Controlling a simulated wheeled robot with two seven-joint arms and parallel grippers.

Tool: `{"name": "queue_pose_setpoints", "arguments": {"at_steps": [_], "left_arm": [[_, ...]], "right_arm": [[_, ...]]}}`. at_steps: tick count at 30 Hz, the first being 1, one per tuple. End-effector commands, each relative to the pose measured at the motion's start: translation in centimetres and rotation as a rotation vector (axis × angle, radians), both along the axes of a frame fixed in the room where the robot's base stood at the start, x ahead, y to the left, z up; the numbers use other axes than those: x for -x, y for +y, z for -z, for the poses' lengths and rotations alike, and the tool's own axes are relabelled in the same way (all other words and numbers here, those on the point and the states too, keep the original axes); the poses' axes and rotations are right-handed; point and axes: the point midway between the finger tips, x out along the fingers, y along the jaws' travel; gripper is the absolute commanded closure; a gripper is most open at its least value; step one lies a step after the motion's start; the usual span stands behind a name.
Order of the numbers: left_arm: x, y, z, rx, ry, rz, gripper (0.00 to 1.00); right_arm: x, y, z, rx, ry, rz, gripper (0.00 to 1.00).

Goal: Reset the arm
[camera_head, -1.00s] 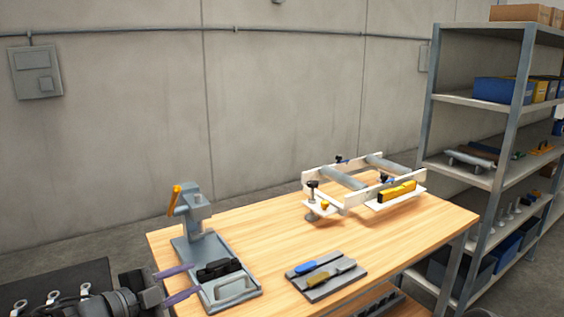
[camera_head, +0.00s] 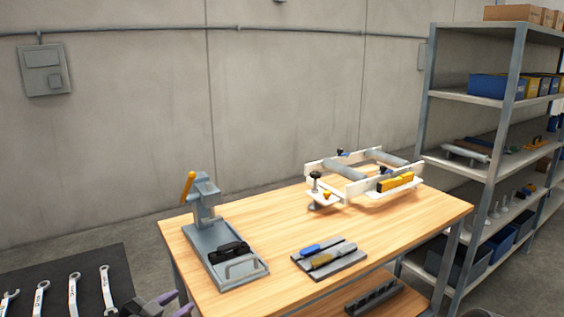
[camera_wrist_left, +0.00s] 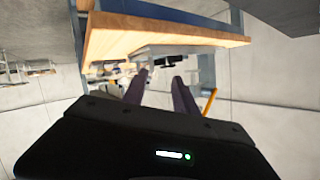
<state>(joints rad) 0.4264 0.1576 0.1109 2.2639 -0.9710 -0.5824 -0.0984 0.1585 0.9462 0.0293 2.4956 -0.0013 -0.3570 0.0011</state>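My left gripper (camera_head: 175,304) shows at the bottom edge of the head view, left of the bench's front corner. Its two purple-grey fingers are apart with nothing between them. In the left wrist view the fingers (camera_wrist_left: 160,92) also stand apart and empty, with the bench edge (camera_wrist_left: 160,38) beyond them. Most of the left arm is cut off by the frame. My right gripper is in neither view.
The wooden bench (camera_head: 290,200) carries a grey lever press (camera_head: 203,225), a tool tray (camera_head: 345,265) and a white roller frame (camera_head: 345,180). Several wrenches lie on a dark mat (camera_head: 115,262) at the left. A metal shelf (camera_head: 437,160) stands right.

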Motion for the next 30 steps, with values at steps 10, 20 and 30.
{"name": "queue_pose_setpoints", "arguments": {"at_steps": [10,20,30], "left_arm": [[8.2,-5.8,20.9,0.410,0.626,-0.323,0.66],[25.9,-14.0,35.2,0.488,1.218,-0.551,0.66],[31.3,-16.9,37.7,0.421,1.343,-0.504,0.66]], "right_arm": [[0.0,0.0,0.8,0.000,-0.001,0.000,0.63],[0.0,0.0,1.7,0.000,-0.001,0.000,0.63],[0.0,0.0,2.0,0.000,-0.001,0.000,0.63]]}}
